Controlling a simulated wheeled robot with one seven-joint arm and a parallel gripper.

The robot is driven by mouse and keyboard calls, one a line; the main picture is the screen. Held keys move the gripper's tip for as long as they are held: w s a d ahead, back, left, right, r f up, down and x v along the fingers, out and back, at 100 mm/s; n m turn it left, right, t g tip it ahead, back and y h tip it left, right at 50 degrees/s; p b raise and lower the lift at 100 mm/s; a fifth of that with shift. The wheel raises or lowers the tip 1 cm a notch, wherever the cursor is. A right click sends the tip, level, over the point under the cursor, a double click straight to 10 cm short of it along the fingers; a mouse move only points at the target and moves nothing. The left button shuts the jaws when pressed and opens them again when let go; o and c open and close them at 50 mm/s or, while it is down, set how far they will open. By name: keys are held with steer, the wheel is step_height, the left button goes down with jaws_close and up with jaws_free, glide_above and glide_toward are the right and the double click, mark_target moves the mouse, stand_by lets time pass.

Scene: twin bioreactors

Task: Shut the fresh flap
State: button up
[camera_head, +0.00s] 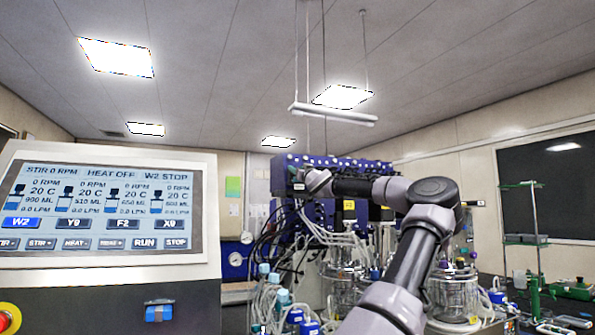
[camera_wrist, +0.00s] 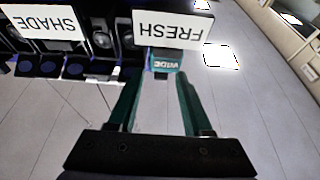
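A white plate lettered FRESH (camera_wrist: 172,28) shows upside down at the top middle of the wrist view, on dark equipment. I cannot tell how far the fresh flap stands open. Whether the fingertips touch the block is unclear. In the head view my gripper (camera_head: 308,181) is at the front of the blue pump rack (camera_head: 282,165), its fingers too small to make out.
A white plate lettered SHADE (camera_wrist: 45,22) is beside the FRESH plate. Below the rack, many tubes (camera_head: 322,235) hang over glass vessels (camera_head: 455,295). A control console (camera_head: 105,262) with a lit screen fills the left foreground. A green-based stand (camera_head: 535,240) is at right.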

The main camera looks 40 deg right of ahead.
steer(key=v, duration=1)
steer(key=shift+s, duration=0.35)
steer(key=shift+a+f, duration=0.1)
steer(key=w+r+n+g+y, duration=0.2)
steer(key=w+r+g+y, duration=0.1)
steer(key=w+r, duration=0.1)
steer(key=s+r+m+g, duration=0.2)
steer(key=s+r+g, duration=0.2)
steer(key=r+g, duration=0.2)
steer(key=shift+h, duration=0.3)
steer(key=x, duration=1.1)
steer(key=shift+w, duration=0.2)
jaws_close()
